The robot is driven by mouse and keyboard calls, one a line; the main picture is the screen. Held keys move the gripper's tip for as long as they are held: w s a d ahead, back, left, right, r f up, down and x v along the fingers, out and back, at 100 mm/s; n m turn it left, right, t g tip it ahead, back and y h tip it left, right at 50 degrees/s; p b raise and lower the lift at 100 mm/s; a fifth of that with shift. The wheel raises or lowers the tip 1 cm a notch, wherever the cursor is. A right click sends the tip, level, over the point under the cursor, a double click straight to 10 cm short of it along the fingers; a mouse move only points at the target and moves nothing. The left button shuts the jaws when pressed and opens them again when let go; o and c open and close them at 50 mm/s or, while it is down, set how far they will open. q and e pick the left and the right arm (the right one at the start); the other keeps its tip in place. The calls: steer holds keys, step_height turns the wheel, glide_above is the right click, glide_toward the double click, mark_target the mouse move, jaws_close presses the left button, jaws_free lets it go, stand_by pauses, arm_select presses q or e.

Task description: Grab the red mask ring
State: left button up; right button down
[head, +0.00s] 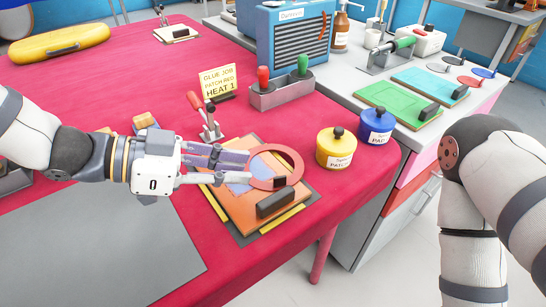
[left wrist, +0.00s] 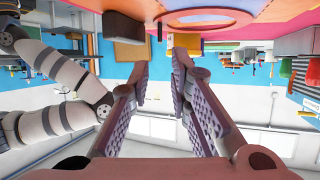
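The red mask ring (head: 297,165) lies on an orange board (head: 232,204) near the right front edge of the red-covered table. A blue-grey patch (head: 239,187) shows under and beside it. My left gripper (head: 238,168) comes in from the left over the board, its fingers at the ring's left side. In the left wrist view the fingers (left wrist: 162,64) stand apart with nothing between them, and the ring (left wrist: 205,26) shows upside down near the top edge, beyond the tips. Contact with the ring cannot be told. My right arm shows at the right; its gripper is out of view.
A dark block (head: 275,203) sits on the board's front right. A red-handled toggle clamp (head: 210,128) stands behind my left gripper. Yellow (head: 336,148) and blue (head: 376,126) pots stand right of the ring. A grey mat (head: 95,245) lies in the left foreground, its surface clear.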

mark_target(279, 177)
arm_select(q)
steer(key=x, duration=0.7)
steer(key=shift+d+f+b, duration=0.1)
steer(key=shift+f+b, duration=0.25)
steer(key=shift+f, duration=0.15)
jaws_close()
